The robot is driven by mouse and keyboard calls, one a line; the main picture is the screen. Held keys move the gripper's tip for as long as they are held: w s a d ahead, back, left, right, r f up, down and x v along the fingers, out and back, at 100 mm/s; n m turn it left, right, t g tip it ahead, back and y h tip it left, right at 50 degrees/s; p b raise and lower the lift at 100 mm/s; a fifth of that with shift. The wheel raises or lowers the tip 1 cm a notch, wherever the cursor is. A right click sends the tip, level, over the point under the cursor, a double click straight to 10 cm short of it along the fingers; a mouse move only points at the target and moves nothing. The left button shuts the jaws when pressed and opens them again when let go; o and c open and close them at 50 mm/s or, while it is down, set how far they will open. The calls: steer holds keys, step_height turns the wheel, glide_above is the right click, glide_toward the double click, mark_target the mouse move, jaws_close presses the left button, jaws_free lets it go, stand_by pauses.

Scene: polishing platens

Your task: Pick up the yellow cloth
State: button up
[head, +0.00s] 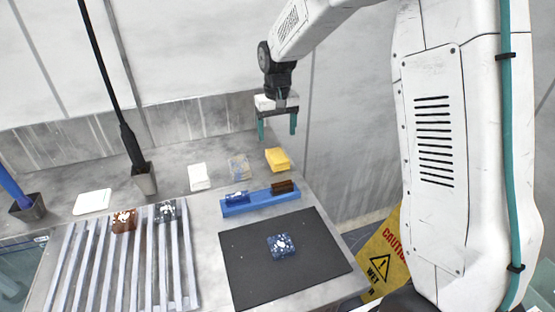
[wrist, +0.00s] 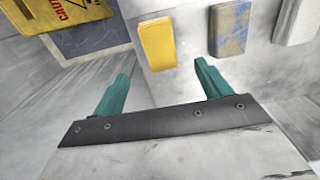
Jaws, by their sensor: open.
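The yellow cloth (head: 277,160) is a folded block lying near the right edge of the grey counter in the head view. In the wrist view the yellow cloth (wrist: 157,44) lies beyond the fingertips, between their lines. My gripper (head: 277,128) is open and empty, with two teal fingers hanging down above the cloth. The fingers of my gripper (wrist: 160,82) are apart in the wrist view and do not touch the cloth.
A blue-and-tan cloth (head: 239,167) and a white block (head: 198,176) lie left of the yellow cloth. A blue tray (head: 260,201) with brushes, a black mat (head: 245,275) and a slatted rack (head: 110,270) are nearer. A yellow caution sign (head: 384,257) stands off the counter's right side.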

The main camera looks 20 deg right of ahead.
mark_target(277, 155)
step_height(277, 155, down, 8)
steer(key=shift+s+r, duration=0.1)
steer(key=shift+s, duration=0.05)
stand_by(0.3)
steer(key=c, duration=1.2)
steer(key=shift+o, duration=0.2)
step_height(277, 155, up, 10)
steer(key=o, duration=0.5)
steer(key=c, duration=0.3)
